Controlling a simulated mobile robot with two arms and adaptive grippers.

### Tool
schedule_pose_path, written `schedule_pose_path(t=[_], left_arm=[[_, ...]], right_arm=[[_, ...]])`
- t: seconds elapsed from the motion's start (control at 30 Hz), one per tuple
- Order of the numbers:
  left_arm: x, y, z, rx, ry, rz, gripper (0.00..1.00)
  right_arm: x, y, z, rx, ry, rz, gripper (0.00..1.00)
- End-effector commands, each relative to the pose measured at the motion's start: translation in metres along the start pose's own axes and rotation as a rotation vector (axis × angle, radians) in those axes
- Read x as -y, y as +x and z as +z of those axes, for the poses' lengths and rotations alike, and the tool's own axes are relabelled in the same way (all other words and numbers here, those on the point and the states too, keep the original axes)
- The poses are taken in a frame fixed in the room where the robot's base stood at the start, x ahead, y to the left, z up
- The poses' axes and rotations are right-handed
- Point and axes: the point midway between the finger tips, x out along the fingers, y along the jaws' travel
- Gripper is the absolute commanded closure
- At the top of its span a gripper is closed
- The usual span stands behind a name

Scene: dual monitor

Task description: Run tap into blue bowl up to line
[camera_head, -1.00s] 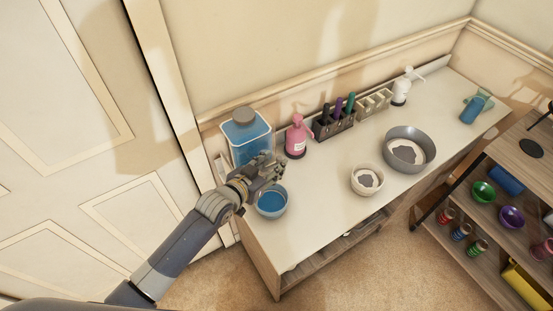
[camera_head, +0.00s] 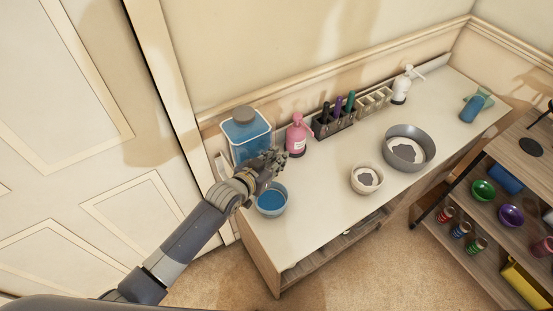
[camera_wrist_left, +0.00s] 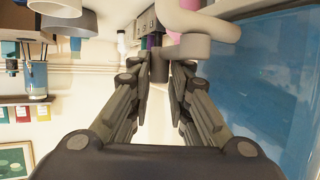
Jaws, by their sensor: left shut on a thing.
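A clear tank of blue liquid (camera_head: 249,138) with a grey lid stands at the left end of the counter; its blue side (camera_wrist_left: 275,95) fills the right of the left wrist view. A pale-rimmed bowl, blue inside (camera_head: 271,201), sits in front of it; I cannot tell liquid from bowl colour, or see a line. My left gripper (camera_head: 275,165) is above the bowl's far edge at the tank's front. In the left wrist view its fingers (camera_wrist_left: 158,85) are shut on a small grey tap knob (camera_wrist_left: 158,66). A pale curved spout (camera_wrist_left: 197,24) is beside it. My right gripper is out of view.
A pink pump bottle (camera_head: 297,136) stands close right of the gripper. A dark pen holder (camera_head: 333,124), a small pale bowl (camera_head: 366,190) and a large grey bowl (camera_head: 428,150) are farther right. The counter between the blue bowl and pale bowl is clear.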

Motion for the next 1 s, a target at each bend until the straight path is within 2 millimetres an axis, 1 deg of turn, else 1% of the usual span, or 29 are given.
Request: schedule_pose_path(t=[0.03, 0.17, 0.27, 0.43, 0.6, 0.7, 0.83, 1.0], left_arm=[[-0.002, 0.0, 0.004, 0.007, -0.004, 0.003, 1.0], [-0.002, 0.0, 0.004, 0.006, 0.002, 0.011, 1.0], [-0.003, 0.001, 0.004, 0.002, 0.019, 0.041, 1.0], [-0.005, 0.0, 0.007, 0.002, 0.055, 0.121, 1.0], [-0.008, -0.001, 0.009, -0.002, 0.086, 0.201, 1.0], [-0.009, -0.003, 0.009, 0.001, 0.097, 0.232, 1.0], [-0.01, -0.006, 0.011, 0.009, 0.102, 0.257, 1.0], [-0.01, -0.007, 0.011, 0.014, 0.102, 0.264, 1.0]], right_arm=[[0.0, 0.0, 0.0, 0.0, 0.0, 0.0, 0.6], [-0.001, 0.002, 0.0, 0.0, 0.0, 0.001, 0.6], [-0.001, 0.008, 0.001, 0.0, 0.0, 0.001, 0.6], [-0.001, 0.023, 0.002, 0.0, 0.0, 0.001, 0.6], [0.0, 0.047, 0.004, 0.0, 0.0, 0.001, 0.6], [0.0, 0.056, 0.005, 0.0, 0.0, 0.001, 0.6], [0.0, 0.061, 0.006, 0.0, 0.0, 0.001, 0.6], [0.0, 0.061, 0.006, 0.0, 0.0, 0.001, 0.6]])
